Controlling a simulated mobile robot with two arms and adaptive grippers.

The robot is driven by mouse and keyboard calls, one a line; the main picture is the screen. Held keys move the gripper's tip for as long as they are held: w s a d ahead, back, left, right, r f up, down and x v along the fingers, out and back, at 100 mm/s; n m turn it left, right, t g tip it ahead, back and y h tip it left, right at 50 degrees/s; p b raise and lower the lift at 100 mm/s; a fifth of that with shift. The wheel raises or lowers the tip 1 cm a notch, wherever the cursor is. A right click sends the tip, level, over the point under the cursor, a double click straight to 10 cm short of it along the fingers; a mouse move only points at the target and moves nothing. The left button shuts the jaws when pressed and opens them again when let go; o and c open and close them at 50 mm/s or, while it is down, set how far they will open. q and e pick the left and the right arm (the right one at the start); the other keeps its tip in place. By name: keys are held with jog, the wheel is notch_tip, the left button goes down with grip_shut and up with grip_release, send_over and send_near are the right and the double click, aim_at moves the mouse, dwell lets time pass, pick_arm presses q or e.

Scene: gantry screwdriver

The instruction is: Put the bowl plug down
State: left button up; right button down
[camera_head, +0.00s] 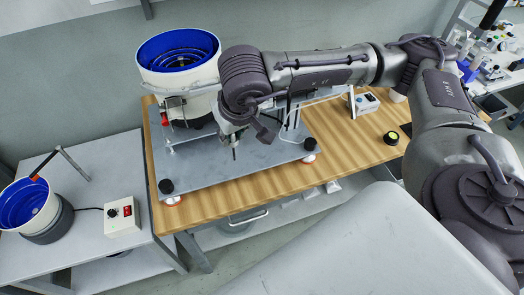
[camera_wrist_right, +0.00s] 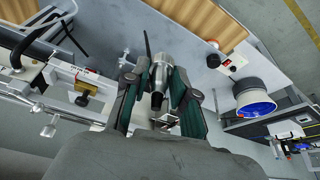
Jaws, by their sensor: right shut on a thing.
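My right gripper (camera_head: 236,140) hangs over the grey metal plate of the gantry stand, with my forearm reaching across from the right. In the right wrist view my right gripper (camera_wrist_right: 160,82) has its two teal-padded fingers shut on a silver, round-bodied piece with a black end, which I take for the bowl plug (camera_wrist_right: 161,63). The bowl plug is hard to make out in the head view, behind and below the gripper. Whether it touches the plate cannot be told. My left gripper is not in view.
A large blue-lined bowl feeder (camera_head: 178,50) stands at the plate's back left. A smaller blue bowl (camera_head: 28,203) and a control box (camera_head: 122,216) with a red switch sit on the grey side table. The plate's front left (camera_head: 200,175) is clear. A dark round piece (camera_head: 391,138) lies on the wooden top.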

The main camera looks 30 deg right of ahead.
jog(key=shift+s+a+f, duration=0.1)
jog(key=shift+s+f, duration=0.15)
jog(key=shift+f, duration=0.45)
jog(key=s+d+f+m+b, duration=0.1)
jog(key=s+d+f+b, duration=0.25)
jog(key=f, duration=0.25)
jog(key=s+d+f+m+h+b, duration=0.1)
jog(key=s+d+f+b, duration=0.2)
jog(key=f+b, duration=0.15)
jog(key=s+d+f+m+b, duration=0.1)
jog(key=s+d+f+b, duration=0.2)
jog(key=f, duration=0.3)
jog(key=w+d, duration=0.1)
jog(key=w, duration=0.4)
jog(key=w+d+p, duration=0.1)
jog(key=w, duration=0.3)
jog(key=w+d, duration=0.1)
jog(key=w, duration=0.4)
jog(key=shift+w+d+r+p, duration=0.1)
jog(key=shift+w+d+p, duration=0.2)
jog(key=shift+d+p, duration=0.1)
jog(key=w, duration=0.2)
jog(key=shift+w+d+p, duration=0.25)
jog(key=shift+w+p, duration=0.05)
jog(key=shift+s+f, duration=0.1)
jog(key=shift+f, duration=0.75)
